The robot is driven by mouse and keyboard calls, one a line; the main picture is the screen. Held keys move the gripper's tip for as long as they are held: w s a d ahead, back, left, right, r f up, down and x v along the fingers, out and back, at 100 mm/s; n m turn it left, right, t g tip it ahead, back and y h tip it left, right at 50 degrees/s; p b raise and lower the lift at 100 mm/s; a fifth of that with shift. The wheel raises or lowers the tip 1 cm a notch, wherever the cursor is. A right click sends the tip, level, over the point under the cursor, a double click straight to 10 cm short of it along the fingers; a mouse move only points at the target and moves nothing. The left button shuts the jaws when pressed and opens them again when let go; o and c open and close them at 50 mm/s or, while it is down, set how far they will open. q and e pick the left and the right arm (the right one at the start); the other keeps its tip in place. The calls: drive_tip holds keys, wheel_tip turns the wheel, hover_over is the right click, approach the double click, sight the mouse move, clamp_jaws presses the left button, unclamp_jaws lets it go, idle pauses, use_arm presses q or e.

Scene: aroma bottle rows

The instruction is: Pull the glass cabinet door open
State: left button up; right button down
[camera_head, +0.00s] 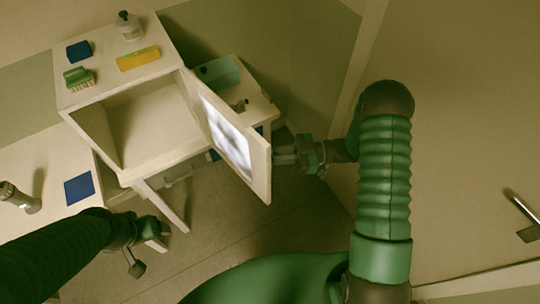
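The cabinet (90,98) is a pale box on a table, seen from above, and its visible inside is empty. Its glass door (259,160) stands wide open, swung out from the cabinet's right side. The door's pale frame holds a bright, reflecting glass pane (226,137). My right gripper (284,156) is beside the door's outer edge, on the far side from the opening. Its fingertips are partly hidden by the door, so its grip cannot be told. My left gripper (152,250) is low in front of the cabinet, its fingers apart and empty.
On the cabinet top are a bottle (129,26), a yellow box (138,59), a green brush (78,77) and a blue block (79,51). A blue square (79,188) and a grey cylinder (18,197) are on the left table. A green tray (217,72) is behind the door.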

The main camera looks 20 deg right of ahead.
drive_tip(key=c, duration=1.5)
unclamp_jaws()
drive_tip(key=shift+a, duration=0.2)
drive_tip(key=b+v, duration=0.3)
drive_tip(key=v, duration=1.4)
drive_tip(key=shift+s+b, duration=0.1)
drive_tip(key=shift+b, duration=0.2)
